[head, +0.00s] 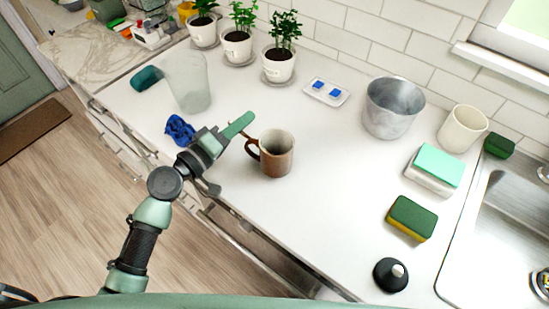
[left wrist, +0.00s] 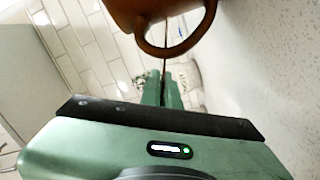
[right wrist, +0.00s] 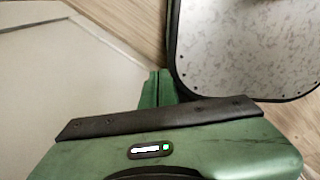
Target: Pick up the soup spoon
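My left gripper (head: 240,124) is just above the counter, beside the brown mug (head: 276,154). Its green fingers (left wrist: 163,90) are close together in the left wrist view. A thin dark strip (left wrist: 164,62) rises from between the fingertips, seen edge-on. It looks like the soup spoon. In the head view a thin brown piece (head: 247,135) shows by the fingertips, near the mug's handle; most of the spoon's shape is hidden. The mug's handle (left wrist: 176,48) looms large in the left wrist view. My right gripper (right wrist: 158,78) is shut and empty, away from the counter.
A frosted glass (head: 189,84) and a blue crumpled object (head: 179,130) stand left of my left gripper. A metal pot (head: 392,108), a cup (head: 462,129), sponges (head: 412,218) and a black-lidded object (head: 391,275) are to the right, near the sink (head: 510,215). Potted plants line the wall.

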